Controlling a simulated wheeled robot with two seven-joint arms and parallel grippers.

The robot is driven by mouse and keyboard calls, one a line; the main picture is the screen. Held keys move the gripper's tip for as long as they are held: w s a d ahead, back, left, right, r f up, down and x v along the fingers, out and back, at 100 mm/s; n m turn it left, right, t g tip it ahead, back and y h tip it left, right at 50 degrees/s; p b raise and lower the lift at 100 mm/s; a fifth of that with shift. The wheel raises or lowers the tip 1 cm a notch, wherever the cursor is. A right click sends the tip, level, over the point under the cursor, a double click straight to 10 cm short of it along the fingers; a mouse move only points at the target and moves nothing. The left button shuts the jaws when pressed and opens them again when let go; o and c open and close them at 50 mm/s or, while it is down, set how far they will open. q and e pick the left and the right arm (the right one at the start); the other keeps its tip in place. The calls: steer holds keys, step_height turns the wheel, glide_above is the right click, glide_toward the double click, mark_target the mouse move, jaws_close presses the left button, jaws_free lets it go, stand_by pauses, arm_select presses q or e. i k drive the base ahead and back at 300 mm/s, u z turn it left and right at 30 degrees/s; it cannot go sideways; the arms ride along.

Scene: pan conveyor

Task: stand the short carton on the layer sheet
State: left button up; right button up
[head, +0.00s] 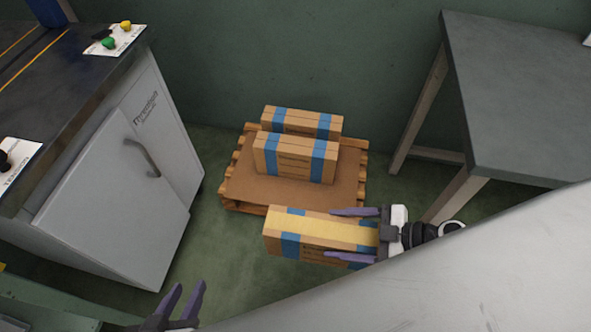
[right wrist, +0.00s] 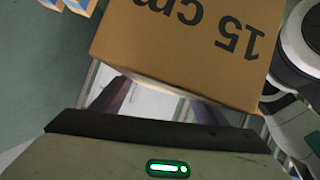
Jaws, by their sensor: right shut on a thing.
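The carton in my right gripper (head: 350,235) is brown with blue bands and a yellowish tape strip on top. This held carton (head: 300,222) is level, in front of the pallet's near edge. In the right wrist view the carton (right wrist: 185,45) shows an upside-down "15 cm" print, and my gripper's purple fingers (right wrist: 155,105) reach to it. The brown layer sheet (head: 265,190) lies on a wooden pallet (head: 238,206). Two similar banded cartons, a back one (head: 300,122) and a front one (head: 292,160), stand on it. My left gripper (head: 188,288) is empty, fingers apart, at the bottom left.
A grey cabinet (head: 125,190) with a dark top and buttons stands at the left. A grey table (head: 520,100) stands at the right. The front strip and right side of the layer sheet are bare. Green floor (head: 225,255) lies between cabinet and held carton.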

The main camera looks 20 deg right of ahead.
mark_target(290, 196)
steer(key=i, duration=1)
